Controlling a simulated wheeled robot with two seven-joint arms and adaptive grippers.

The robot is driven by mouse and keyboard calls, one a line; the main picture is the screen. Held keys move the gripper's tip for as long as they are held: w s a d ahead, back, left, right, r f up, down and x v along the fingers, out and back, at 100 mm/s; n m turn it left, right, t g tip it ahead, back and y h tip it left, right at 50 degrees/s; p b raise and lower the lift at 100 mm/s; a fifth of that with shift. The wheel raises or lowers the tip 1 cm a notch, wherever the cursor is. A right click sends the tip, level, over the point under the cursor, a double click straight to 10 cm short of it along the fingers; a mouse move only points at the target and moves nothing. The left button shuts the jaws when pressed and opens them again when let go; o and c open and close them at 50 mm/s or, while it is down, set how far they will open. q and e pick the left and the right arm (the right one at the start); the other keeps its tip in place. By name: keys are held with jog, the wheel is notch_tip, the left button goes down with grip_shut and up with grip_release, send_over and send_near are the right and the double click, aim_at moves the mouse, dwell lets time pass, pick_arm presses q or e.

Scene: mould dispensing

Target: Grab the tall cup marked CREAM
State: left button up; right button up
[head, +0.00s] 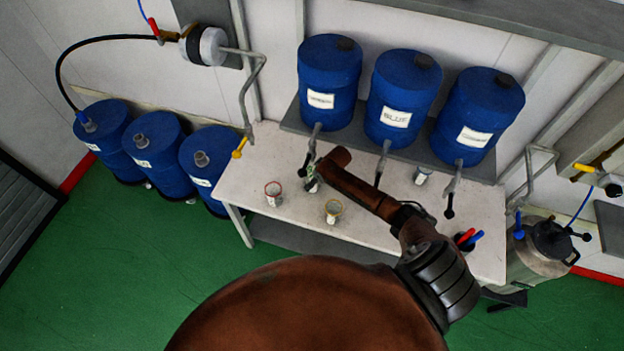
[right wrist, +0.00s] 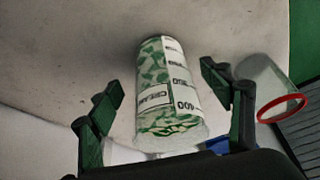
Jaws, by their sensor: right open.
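The tall cup marked CREAM (right wrist: 168,85) has a white label with green blotches and a 400 mark. In the right wrist view it is on the pale table, between the spread fingers of my right gripper (right wrist: 160,98). The gripper is open, with visible space between each finger and the cup. In the head view the cup (head: 313,187) is partly hidden beside my right gripper (head: 322,164) near the left half of the table. My left gripper is in neither view.
A red-rimmed cup (head: 273,190) stands to the left on the table (head: 380,235), and a yellow-rimmed cup (head: 333,209) stands in front. Another cup (head: 422,175) is to the right. Blue barrels (head: 403,90) with taps sit on a shelf behind. Red and blue-handled items (head: 468,238) are near the right end.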

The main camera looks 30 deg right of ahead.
jog(key=shift+x, duration=1.15)
jog(key=shift+w+a+f, duration=0.1)
jog(key=shift+f, duration=0.25)
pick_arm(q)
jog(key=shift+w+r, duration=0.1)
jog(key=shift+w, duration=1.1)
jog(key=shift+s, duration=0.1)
pick_arm(e)
jog(key=shift+c, duration=0.5)
jog(key=c, duration=1.8)
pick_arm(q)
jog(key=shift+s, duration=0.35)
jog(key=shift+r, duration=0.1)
pick_arm(e)
jog(key=shift+w+r, duration=0.1)
jog(key=shift+r, duration=0.1)
